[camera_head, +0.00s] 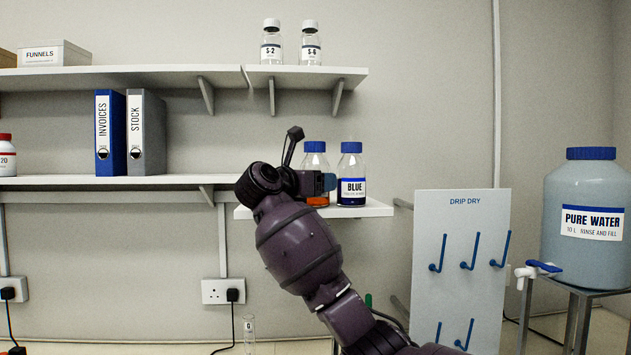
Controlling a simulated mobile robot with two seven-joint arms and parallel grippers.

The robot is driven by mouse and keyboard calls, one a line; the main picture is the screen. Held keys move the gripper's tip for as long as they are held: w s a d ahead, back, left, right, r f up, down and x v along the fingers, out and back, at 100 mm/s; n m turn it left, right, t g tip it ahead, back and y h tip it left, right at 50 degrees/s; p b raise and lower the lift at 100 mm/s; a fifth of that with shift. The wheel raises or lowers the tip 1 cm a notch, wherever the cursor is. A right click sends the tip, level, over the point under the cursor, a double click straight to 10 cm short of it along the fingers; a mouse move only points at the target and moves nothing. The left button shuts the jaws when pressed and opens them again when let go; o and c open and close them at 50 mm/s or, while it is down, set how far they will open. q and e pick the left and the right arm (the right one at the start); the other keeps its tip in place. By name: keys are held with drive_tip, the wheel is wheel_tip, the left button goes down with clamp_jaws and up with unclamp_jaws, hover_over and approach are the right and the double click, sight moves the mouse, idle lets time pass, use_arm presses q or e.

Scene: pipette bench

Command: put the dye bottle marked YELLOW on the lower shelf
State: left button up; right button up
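A clear bottle with a blue cap and orange liquid (315,160) is at the right part of the lower shelf (370,209). My gripper covers its label, so I cannot read it. Its base looks level with the shelf top. A bottle marked BLUE (351,165) stands just right of it. My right gripper (322,183) is in front of the orange-liquid bottle, overlapping its middle. Whether its fingers are closed around the bottle is hidden. No label reading YELLOW is visible. My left gripper is not in view.
The upper shelf (350,73) holds bottles S-2 (271,45) and S-6 (311,46). Blue (111,130) and grey (147,135) binders stand on the left shelf. A drip-dry board (462,300) and a pure-water tank (585,200) are at right. A glass cylinder (249,335) stands below.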

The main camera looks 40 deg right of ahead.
drive_tip(key=shift+a+r, duration=0.1)
drive_tip(key=shift+r, duration=0.05)
drive_tip(key=o, duration=1.3)
drive_tip(key=shift+f, duration=0.2)
drive_tip(key=o, duration=0.4)
drive_tip(key=shift+r, duration=0.25)
drive_tip(key=shift+a+f, duration=0.15)
drive_tip(key=shift+a, duration=0.2)
drive_tip(key=b+v, duration=0.2)
drive_tip(key=v, duration=0.9)
drive_tip(key=shift+s+a, duration=0.15)
drive_tip(key=shift+s, duration=0.05)
